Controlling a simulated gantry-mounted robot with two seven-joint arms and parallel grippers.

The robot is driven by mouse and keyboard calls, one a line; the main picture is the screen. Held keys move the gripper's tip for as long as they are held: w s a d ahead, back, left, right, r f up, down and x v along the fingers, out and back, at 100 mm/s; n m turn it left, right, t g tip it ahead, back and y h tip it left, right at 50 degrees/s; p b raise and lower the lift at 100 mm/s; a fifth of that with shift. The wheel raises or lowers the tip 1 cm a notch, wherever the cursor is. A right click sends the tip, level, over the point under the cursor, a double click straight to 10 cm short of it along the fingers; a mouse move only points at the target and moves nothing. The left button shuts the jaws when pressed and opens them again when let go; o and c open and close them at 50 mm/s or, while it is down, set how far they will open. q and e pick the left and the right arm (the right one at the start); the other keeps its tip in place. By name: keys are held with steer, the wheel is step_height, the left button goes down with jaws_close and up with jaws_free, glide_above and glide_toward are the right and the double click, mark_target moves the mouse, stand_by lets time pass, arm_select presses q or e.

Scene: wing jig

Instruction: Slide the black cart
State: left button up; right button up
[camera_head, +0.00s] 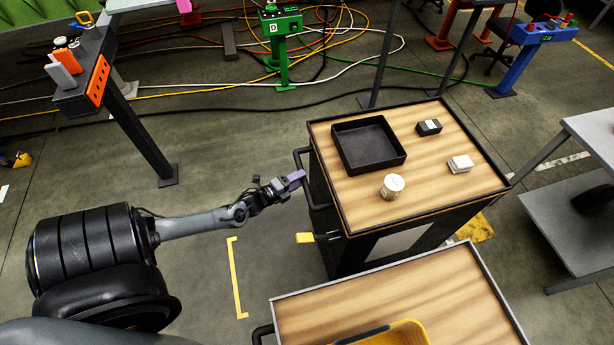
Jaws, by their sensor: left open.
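The black cart (413,214) stands right of centre, with a wood-look top and a dark rim. Its black handle (300,157) is on its left side. On its top are a black open tray (345,150), a white round can (392,186), a small black box (428,127) and a small white block (460,163). My left gripper (297,178), with purple fingers, is open at the handle. I cannot tell whether the handle is between the fingers or if they touch it. My right gripper is out of view.
A second wood-topped cart (470,290) with a yellow bin (400,335) stands close in front. A grey table (590,130) is at the right. Cables (350,62) lie on the floor behind. Yellow tape (236,280) marks open floor at the left.

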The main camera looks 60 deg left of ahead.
arm_select(q)
steer(key=shift+b+x, duration=0.35)
steer(key=shift+x, duration=1.95)
steer(key=shift+c, duration=0.2)
jaws_close()
